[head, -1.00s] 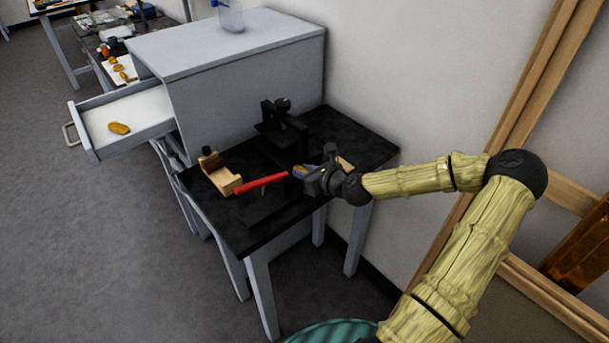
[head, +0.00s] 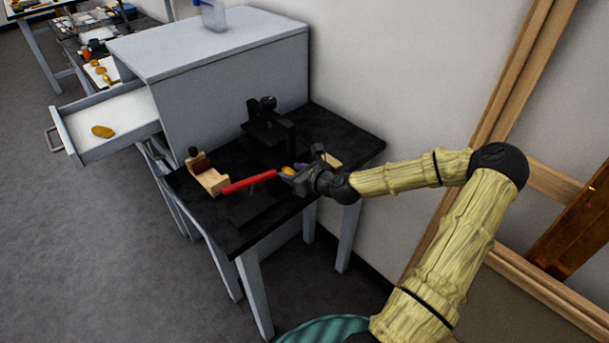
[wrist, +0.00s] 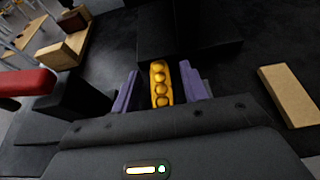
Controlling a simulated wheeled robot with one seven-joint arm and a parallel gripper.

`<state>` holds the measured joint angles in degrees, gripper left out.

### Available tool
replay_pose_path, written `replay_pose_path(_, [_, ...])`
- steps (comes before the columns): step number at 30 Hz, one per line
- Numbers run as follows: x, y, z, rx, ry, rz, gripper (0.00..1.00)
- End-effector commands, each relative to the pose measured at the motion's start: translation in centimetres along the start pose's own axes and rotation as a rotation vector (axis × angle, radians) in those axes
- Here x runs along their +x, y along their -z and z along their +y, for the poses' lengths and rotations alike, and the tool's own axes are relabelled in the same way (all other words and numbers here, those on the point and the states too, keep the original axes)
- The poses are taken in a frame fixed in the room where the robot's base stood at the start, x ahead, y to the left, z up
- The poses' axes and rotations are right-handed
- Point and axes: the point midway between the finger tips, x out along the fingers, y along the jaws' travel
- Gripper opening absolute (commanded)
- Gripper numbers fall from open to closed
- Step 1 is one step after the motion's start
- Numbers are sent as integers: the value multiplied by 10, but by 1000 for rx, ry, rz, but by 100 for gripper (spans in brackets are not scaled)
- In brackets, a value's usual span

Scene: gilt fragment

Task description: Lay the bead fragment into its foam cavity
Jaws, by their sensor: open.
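The bead fragment (wrist: 160,72) is a short gold strip with several round beads in a row. In the wrist view it lies between the two purple finger pads of my gripper (wrist: 161,90), with dark gaps on both sides. My gripper is open around it. In the head view my gripper (head: 291,173) is over the black table, with a bit of gold showing at its fingers. The open drawer (head: 72,142) at the left has a white lining that may be the foam, with one gold piece (head: 103,131) on it. I cannot make out an empty cavity.
A black stand (head: 268,126) is behind the gripper on the black table (head: 356,145). A red bar (head: 248,183) and a wooden block (head: 208,178) are to its left. A tan block (wrist: 288,95) lies to the right. A grey cabinet (head: 240,85) stands behind.

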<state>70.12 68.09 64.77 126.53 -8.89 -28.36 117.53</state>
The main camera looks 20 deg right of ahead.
Motion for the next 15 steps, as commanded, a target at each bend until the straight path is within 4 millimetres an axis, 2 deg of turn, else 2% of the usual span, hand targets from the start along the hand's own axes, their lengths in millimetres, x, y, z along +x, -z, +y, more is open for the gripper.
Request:
replay_pose_path(5, [-21, 0, -1, 2, 2, 1, 44])
replay_pose_path(15, [-77, 0, -2, 3, 5, 0, 44])
